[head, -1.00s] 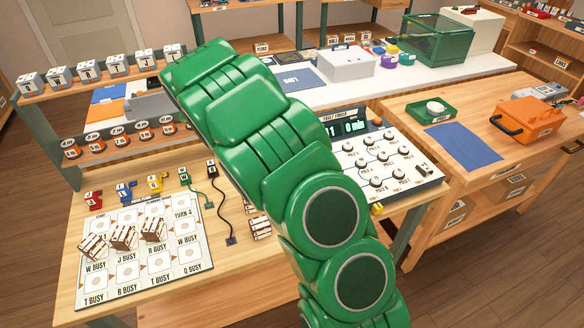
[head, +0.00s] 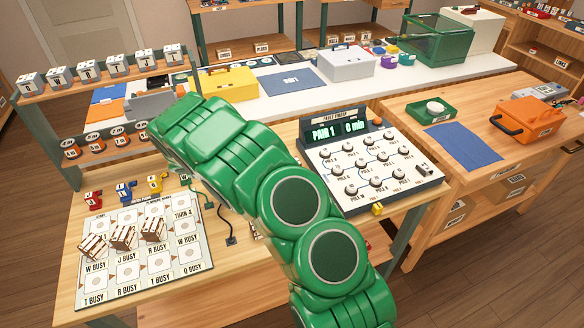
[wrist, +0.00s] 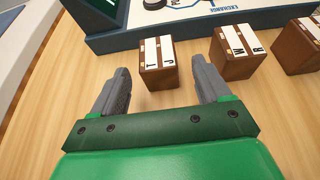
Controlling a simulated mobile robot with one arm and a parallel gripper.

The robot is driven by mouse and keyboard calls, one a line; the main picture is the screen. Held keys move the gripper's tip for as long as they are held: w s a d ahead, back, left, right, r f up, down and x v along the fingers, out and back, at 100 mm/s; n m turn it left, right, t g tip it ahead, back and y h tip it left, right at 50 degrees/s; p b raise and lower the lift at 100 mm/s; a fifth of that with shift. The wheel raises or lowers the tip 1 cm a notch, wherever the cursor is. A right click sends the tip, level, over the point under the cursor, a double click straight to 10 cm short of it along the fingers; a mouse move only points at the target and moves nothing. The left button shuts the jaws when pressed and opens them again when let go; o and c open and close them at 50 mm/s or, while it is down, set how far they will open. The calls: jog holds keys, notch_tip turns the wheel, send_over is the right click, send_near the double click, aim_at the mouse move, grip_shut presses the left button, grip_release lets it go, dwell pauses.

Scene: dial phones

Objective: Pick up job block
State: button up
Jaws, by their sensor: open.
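In the wrist view my gripper (wrist: 163,78) is open and empty, its two grey fingers spread apart. A brown block with a white top lettered T and J (wrist: 158,65) stands on the wood table just ahead, between the lines of the fingertips. A second brown block lettered W and R (wrist: 234,55) is right of it, beyond the right finger. A third brown block (wrist: 304,45) is cut by the right edge. In the head view my green arm hides the gripper and most of these blocks.
A card board (head: 186,278) at the front left of the table carries three brown-and-white blocks (head: 123,237). Red, blue and yellow pieces (head: 124,192) lie behind it. The fault finder panel (head: 362,168) stands right of my arm; its edge shows beyond the blocks in the wrist view.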

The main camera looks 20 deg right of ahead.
jog(key=shift+x, duration=2.8)
jog(key=shift+r, duration=0.2)
jog(key=c, duration=1.1)
